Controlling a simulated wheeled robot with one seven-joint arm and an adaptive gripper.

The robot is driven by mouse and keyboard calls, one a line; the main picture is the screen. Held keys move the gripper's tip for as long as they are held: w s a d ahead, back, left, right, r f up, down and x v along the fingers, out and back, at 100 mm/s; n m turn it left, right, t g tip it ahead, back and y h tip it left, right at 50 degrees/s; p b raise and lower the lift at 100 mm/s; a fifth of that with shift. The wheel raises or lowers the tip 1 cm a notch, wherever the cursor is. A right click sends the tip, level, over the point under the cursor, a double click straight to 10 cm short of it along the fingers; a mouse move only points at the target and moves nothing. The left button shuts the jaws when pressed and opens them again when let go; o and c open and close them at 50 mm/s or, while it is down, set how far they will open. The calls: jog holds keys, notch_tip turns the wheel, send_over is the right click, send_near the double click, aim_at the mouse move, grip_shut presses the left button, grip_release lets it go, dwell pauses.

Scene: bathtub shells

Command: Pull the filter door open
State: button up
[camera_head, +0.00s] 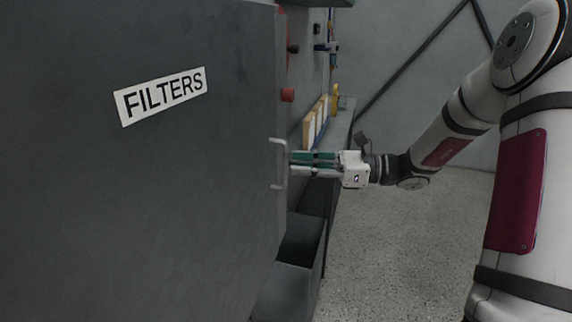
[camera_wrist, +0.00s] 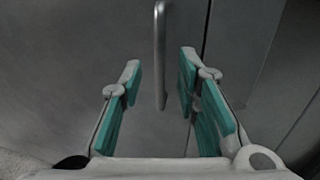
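The filter door (camera_head: 200,200) is a large dark grey panel with a white FILTERS label, filling the left of the head view. Its pale metal bar handle (camera_head: 283,163) stands upright at the door's right edge. My gripper (camera_head: 293,163) points left at the handle from the right. In the wrist view my gripper (camera_wrist: 160,65) is open, with teal-lined fingers apart. The handle (camera_wrist: 160,50) shows between the fingers, nearer the right one, with its lower end visible. I see no clear contact. The door surface (camera_wrist: 90,50) lies behind it.
A dark vertical seam runs right of the handle in the wrist view. In the head view, a grey open bin (camera_head: 290,275) sits low beside the door, and a shelf with boxes (camera_head: 315,125) stands behind. The speckled floor (camera_head: 400,250) is clear below my arm.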

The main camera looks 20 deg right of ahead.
aim_at(286, 183)
jog(key=shift+x, duration=2.05)
jog(key=shift+c, duration=0.2)
grip_shut()
